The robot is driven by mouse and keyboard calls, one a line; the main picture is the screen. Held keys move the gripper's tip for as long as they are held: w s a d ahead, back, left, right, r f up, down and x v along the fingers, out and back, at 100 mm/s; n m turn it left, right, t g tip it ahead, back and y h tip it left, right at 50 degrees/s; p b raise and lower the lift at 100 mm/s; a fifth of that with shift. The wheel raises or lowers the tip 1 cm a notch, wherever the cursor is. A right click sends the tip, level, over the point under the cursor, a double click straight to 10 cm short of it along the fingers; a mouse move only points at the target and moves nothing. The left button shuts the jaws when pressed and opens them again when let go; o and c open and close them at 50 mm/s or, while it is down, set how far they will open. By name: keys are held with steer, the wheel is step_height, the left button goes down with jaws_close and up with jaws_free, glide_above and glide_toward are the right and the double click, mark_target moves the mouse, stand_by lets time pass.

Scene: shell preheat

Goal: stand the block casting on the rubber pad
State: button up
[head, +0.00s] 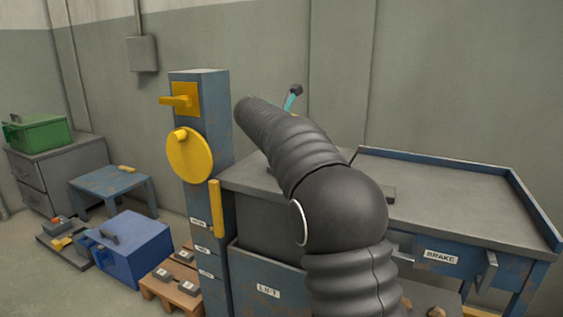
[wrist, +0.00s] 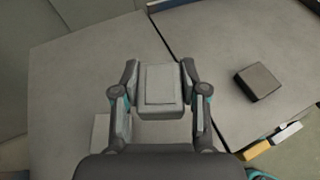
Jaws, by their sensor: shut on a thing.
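My gripper (wrist: 160,76) is shut on a light grey block casting (wrist: 162,92) in the wrist view, with one finger on each side of it. The casting has a raised rectangular face. It is over the grey bench top, and I cannot tell whether it touches it. A dark square slab (wrist: 258,82) lies to the right on the neighbouring bench top; it may be the rubber pad, but I cannot tell for sure. In the head view my arm hides the casting, and only a teal and dark bit of my gripper (head: 293,97) shows.
A pale flat piece (wrist: 103,127) lies partly behind the left finger. A yellow and white item (wrist: 272,142) is at the lower right. The bench labelled BRAKE (head: 450,183) has a raised rim and much clear top. A blue post (head: 210,130) with yellow fittings stands left of my arm.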

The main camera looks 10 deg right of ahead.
steer(key=w+a+f, duration=0.2)
steer(key=w+a, duration=0.1)
steer(key=w+a+f, duration=0.3)
steer(key=shift+w+a+f, duration=0.25)
steer(key=shift+a+f, duration=0.05)
steer(key=shift+a, duration=0.05)
steer(key=shift+f+b, duration=0.3)
steer(key=shift+f, duration=1.75)
steer(key=shift+f, duration=0.1)
steer(key=o, duration=1.2)
steer(key=shift+o, duration=0.2)
